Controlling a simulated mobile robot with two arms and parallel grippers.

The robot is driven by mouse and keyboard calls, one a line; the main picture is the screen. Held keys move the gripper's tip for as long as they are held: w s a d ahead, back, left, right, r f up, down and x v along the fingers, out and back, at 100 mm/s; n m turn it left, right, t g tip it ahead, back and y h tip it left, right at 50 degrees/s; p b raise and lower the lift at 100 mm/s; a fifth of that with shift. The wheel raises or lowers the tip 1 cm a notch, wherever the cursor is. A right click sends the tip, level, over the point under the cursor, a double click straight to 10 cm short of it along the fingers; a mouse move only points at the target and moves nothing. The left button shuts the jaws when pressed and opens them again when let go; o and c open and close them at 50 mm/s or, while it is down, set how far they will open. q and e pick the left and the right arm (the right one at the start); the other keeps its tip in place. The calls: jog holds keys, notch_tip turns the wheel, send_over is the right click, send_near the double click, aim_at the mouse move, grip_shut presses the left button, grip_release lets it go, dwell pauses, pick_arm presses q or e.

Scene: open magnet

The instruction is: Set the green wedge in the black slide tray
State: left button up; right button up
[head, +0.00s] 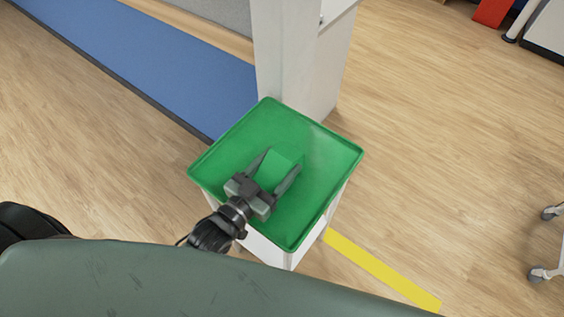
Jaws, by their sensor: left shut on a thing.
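The green wedge (287,154) is at the green tray (322,168) on top of a white stand, and nearly matches its colour. My left gripper (283,160) reaches over the tray from the near side, with one finger on each side of the wedge, shut on it. I cannot tell whether the wedge touches the tray's floor. My right gripper is not in view. I see no black slide tray in the head view.
The white stand (275,249) is close to a white column (285,55). A long blue surface (170,70) runs at the upper left. A dark green surface (170,285) fills the near edge. Wood floor with a yellow strip (380,270) is open at right.

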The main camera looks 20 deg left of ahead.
pick_arm(q)
jog(key=shift+w+d+f, duration=0.25)
jog(key=shift+w+f, duration=0.45)
jog(key=shift+f, duration=0.05)
jog(key=shift+s, duration=0.1)
jog(key=shift+f, duration=0.1)
jog(key=o, duration=1.5)
jog(key=shift+c, duration=0.2)
